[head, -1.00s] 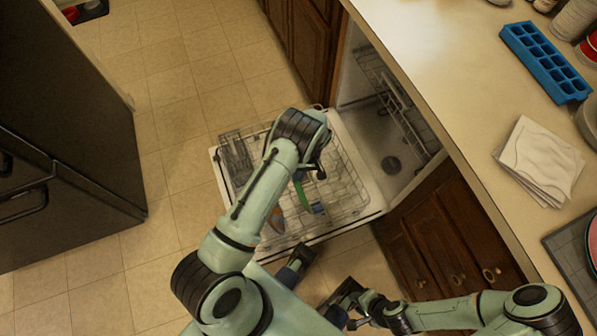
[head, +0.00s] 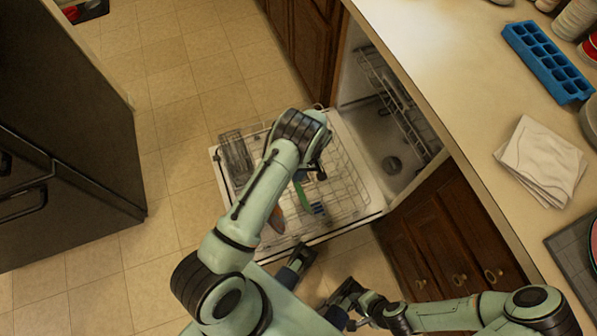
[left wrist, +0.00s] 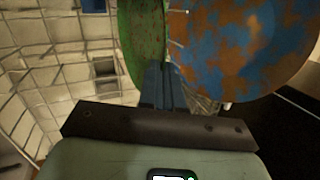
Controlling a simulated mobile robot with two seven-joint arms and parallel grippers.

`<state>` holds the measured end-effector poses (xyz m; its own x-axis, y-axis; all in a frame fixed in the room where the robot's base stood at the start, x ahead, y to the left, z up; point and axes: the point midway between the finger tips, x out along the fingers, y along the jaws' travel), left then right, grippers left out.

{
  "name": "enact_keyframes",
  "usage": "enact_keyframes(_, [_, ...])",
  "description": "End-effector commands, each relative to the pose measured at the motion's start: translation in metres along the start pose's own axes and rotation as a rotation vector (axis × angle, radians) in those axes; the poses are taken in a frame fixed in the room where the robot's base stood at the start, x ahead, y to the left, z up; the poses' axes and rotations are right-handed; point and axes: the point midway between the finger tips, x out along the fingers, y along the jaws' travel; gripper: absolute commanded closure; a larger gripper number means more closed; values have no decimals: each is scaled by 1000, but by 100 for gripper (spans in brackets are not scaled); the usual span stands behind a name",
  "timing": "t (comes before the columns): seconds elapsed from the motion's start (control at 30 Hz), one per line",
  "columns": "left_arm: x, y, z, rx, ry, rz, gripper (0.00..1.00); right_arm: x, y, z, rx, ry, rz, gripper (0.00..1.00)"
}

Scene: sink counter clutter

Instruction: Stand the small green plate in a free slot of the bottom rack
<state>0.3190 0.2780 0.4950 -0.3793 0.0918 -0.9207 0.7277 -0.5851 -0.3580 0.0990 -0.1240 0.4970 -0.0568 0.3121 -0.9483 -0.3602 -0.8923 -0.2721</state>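The small green plate (left wrist: 144,42), speckled with red, stands nearly edge-on in the left wrist view, with its lower edge between my left fingers (left wrist: 163,86). They look shut on it. In the head view my left gripper (head: 317,168) hangs over the pulled-out bottom rack (head: 348,188); a thin strip of the green plate (head: 302,196) shows below it. Whether the plate touches the rack is hidden. My right gripper (head: 343,298) is low in front of the dishwasher door, away from the plate; its finger opening is unclear.
A blue and orange plate (left wrist: 238,45) stands close to the right of the green plate. The upper rack (head: 398,100) is inside the dishwasher. The counter holds a blue ice tray (head: 546,62) and white napkins (head: 541,163).

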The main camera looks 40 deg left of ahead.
Motion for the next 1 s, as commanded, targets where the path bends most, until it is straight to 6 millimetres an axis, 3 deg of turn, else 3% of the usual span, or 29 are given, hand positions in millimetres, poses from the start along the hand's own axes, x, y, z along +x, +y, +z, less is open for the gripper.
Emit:
enact_keyframes(0.17, [2,1,-1,0,1,0,100,3,1,0,0,-1,0,65])
enact_keyframes(0.3, [2,1,-1,0,1,1,66,3,1,0,0,-1,0,65])
enact_keyframes(0.67, [2,1,0,0,0,1,66,1,-1,-3,-1,11,-3,65])
enact_keyframes(0.77, [-12,2,-1,0,3,4,66,0,-1,-3,-2,9,-3,65])
enact_keyframes(1.0, [-66,2,-1,0,4,5,66,-4,-2,0,-1,3,-1,65])
